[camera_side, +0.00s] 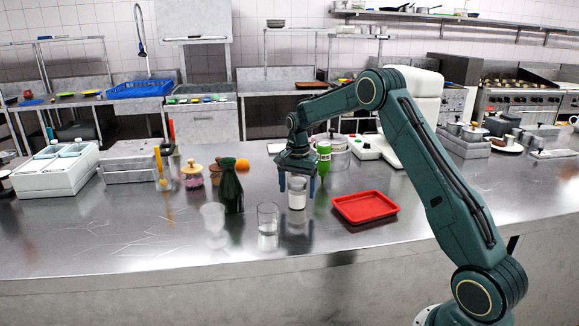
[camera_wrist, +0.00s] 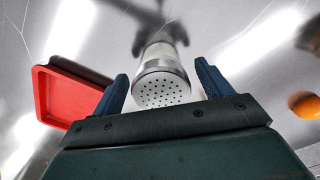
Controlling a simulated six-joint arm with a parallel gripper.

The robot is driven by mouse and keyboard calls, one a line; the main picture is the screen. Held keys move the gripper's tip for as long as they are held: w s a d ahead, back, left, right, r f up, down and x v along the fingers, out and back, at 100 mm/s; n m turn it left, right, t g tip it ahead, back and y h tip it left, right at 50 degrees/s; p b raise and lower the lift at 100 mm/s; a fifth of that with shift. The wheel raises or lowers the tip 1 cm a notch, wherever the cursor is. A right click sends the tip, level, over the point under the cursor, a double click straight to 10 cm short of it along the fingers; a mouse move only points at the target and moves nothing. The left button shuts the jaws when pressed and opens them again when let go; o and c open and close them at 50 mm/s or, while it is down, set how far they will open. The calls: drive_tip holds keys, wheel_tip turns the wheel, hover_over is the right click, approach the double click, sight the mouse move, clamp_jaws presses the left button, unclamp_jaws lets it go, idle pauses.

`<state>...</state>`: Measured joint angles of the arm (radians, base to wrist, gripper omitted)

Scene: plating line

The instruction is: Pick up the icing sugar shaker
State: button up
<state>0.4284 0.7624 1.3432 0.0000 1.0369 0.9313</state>
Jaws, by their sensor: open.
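The icing sugar shaker (camera_side: 297,194) is a small upright container with a whitish body, standing on the steel counter (camera_side: 130,226). In the wrist view the shaker's perforated metal top (camera_wrist: 161,88) faces the camera. My gripper (camera_side: 298,184) is over the shaker, pointing down. In the wrist view its two dark blue fingers (camera_wrist: 160,82) are apart, one on each side of the shaker, with gaps showing. The gripper is open and holds nothing. Whether the fingertips reach past the shaker's top is hard to tell.
A drinking glass (camera_side: 268,219) stands just left of the shaker. A dark green bottle (camera_side: 231,188) and a clear goblet (camera_side: 213,218) are further left. A green bottle (camera_side: 323,160) is close behind. A red tray (camera_side: 365,207) lies to the right. The counter's front is clear.

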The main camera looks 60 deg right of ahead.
sight(297, 195)
drive_tip(key=shift+f, duration=1.65)
drive_tip(key=c, duration=1.1)
drive_tip(key=shift+r, duration=0.1)
drive_tip(key=shift+c, duration=0.2)
wheel_tip(297, 195, up, 20)
